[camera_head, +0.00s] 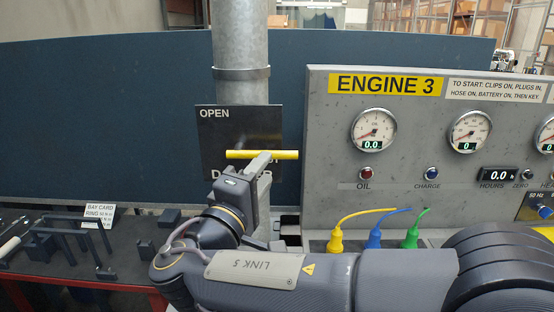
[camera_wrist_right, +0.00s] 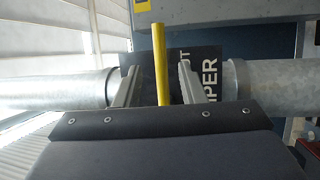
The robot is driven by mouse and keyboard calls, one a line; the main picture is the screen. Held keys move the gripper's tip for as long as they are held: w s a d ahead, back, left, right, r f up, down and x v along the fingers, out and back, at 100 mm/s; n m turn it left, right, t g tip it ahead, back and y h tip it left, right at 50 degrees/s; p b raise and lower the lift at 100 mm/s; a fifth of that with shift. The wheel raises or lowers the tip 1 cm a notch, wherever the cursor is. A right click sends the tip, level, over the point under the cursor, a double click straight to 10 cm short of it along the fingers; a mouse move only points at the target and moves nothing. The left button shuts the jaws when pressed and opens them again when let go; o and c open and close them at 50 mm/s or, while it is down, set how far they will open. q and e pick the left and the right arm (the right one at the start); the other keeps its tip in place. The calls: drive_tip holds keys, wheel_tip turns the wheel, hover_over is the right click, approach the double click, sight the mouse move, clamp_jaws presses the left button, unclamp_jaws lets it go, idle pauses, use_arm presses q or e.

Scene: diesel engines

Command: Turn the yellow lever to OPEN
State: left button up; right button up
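The yellow lever (camera_head: 285,155) lies level across a black plate (camera_head: 236,138) on the grey metal pipe (camera_head: 240,40). The plate reads OPEN at its upper left; its lower lettering is partly hidden by my gripper and wrist. My right gripper (camera_head: 262,163) is at the lever's middle. In the right wrist view, the yellow lever (camera_wrist_right: 160,60) runs between the two fingers of my right gripper (camera_wrist_right: 159,78). A gap shows on each side of it, so the fingers are open around it. My left gripper is out of view.
The ENGINE 3 panel (camera_head: 320,205) with gauges stands close to the right. Yellow (camera_head: 336,240), blue (camera_head: 375,236) and green (camera_head: 412,236) plugs stand at its foot. Dark parts and a bay card (camera_head: 98,215) lie on a red-edged bench at the left.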

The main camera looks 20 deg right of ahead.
sight(275, 157)
drive_tip(key=p+x, duration=0.1)
drive_tip(key=x, duration=0.5)
drive_tip(key=shift+w+d, duration=0.15)
drive_tip(key=shift+d, duration=0.05)
clamp_jaws()
